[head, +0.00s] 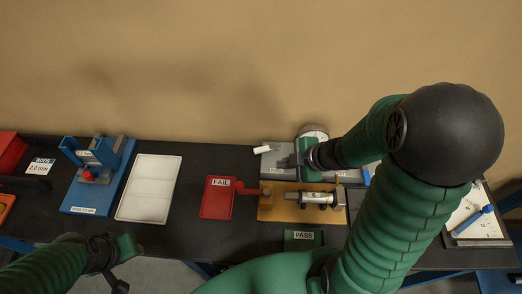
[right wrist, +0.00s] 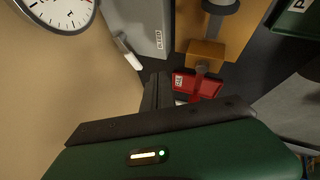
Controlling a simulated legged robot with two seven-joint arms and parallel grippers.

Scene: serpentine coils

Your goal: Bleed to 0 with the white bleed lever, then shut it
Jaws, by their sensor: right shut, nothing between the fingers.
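The white bleed lever (head: 262,149) sticks out to the left from the grey test block (head: 275,160) at the back of the bench. The right wrist view shows the lever (right wrist: 130,55) beside the labelled grey block (right wrist: 152,22). The round pressure gauge (head: 314,131) stands behind; its dial (right wrist: 58,10) is cut off in the wrist view, and I cannot read its pressure. My right gripper (right wrist: 157,92) is shut and empty, apart from the lever in the wrist picture. My left gripper (head: 118,284) is low at the left, far from the lever; its jaw state is unclear.
A red FAIL tray (head: 217,205), a wooden fixture with a metal cylinder (head: 318,198) and a green PASS tray (head: 303,246) lie in front. A white tray (head: 150,205) and blue fixture (head: 90,205) stand left. My right arm hides much of the bench's right side.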

